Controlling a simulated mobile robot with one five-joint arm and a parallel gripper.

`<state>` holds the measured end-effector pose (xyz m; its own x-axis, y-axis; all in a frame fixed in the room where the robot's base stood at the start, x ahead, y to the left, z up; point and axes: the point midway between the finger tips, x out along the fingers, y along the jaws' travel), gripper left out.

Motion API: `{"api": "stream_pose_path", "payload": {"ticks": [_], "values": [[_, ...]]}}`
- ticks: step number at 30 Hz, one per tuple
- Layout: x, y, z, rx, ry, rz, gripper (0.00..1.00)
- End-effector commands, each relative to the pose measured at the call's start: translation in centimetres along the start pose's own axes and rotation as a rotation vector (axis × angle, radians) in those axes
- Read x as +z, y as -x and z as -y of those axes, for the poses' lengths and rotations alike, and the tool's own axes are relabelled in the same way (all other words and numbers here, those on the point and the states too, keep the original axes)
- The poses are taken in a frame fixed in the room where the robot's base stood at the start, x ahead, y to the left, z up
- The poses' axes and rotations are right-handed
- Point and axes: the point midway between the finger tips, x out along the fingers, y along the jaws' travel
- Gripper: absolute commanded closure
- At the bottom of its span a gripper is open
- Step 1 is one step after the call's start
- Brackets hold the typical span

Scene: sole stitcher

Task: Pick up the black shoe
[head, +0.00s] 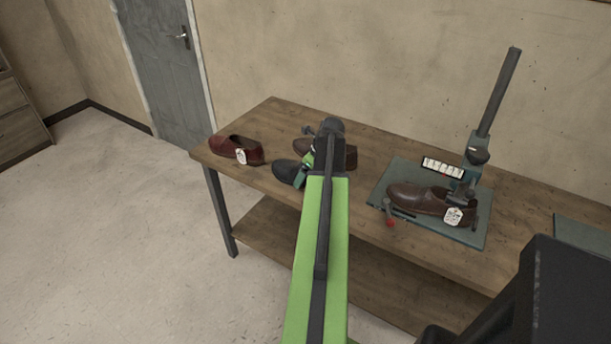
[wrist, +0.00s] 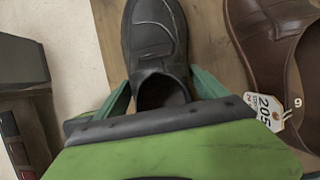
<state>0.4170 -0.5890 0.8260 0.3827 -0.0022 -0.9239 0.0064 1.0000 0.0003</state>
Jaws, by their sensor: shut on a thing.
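The black shoe (head: 288,172) is on the wooden table, partly hidden behind my arm in the head view. In the wrist view the black shoe (wrist: 156,45) lies with its toe pointing away and its heel opening between my green fingers. My gripper (wrist: 158,90) is shut on the heel end of the black shoe, one finger on each side. In the head view my gripper (head: 307,168) is mostly hidden by my own arm. I cannot tell whether the shoe touches the table.
A brown shoe with a tag reading 205 (wrist: 262,45) lies close on the right; it also shows behind my arm in the head view (head: 312,146). A reddish shoe (head: 236,149) sits at the table's left end. A stitcher (head: 480,150) holds a tagged brown shoe (head: 425,198) on a green plate.

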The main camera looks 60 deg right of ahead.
Motion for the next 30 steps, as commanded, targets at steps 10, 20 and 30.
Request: {"api": "stream_pose_path", "payload": {"ticks": [10, 20, 30], "values": [[-0.1, 6.0, 1.5, -0.001, -0.004, 0.0, 0.82], [-4.1, 12.0, 5.2, -0.001, -0.002, 0.0, 0.82], [-5.4, 13.1, 6.1, 0.0, 0.0, 0.001, 0.82]]}}
